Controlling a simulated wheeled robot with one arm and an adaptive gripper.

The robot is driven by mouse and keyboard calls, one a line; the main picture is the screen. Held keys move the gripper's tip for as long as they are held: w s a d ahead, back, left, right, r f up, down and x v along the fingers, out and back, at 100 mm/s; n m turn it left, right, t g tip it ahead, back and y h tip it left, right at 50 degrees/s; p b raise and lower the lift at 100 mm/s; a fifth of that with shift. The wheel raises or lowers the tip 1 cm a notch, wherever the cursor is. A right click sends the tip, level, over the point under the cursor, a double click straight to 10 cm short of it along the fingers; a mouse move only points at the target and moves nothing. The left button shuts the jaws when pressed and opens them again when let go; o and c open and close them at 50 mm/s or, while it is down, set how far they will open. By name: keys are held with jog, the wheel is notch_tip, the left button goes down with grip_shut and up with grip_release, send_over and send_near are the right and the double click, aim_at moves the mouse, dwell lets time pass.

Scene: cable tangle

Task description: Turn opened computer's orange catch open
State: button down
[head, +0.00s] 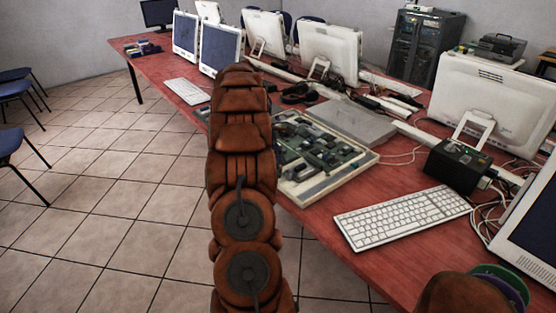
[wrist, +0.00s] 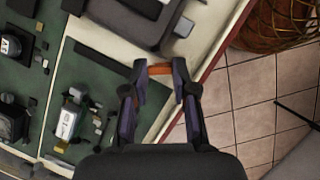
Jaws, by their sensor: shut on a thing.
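The opened computer (head: 337,183) lies flat on the red table, with green circuit boards in a pale case. The wrist view shows its green board (wrist: 98,75) and pale rim (wrist: 212,20) close up. The orange catch (wrist: 159,70) is a short bar near the case's edge. My gripper (wrist: 160,73) is over that edge with its two dark fingers on either side of the catch, shut on it. In the head view my brown arm hides the left part of the computer, and the gripper and catch do not show.
A white keyboard (head: 401,217) and a black box (head: 457,165) are to the right of the computer. A grey flat panel (head: 352,122) lies behind it. Several monitors and cables fill the back of the table. Tiled floor (head: 118,200) is free at the left.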

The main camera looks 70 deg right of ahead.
jog(key=m+y+p, duration=0.1)
jog(key=m, duration=0.2)
jog(key=shift+d, duration=0.15)
jog(key=shift+m+t+y+p, duration=0.3)
jog(key=shift+m+y, duration=0.3)
jog(key=shift+m, duration=0.9)
jog(key=c, duration=1.2)
grip_release()
jog(key=shift+s, duration=0.1)
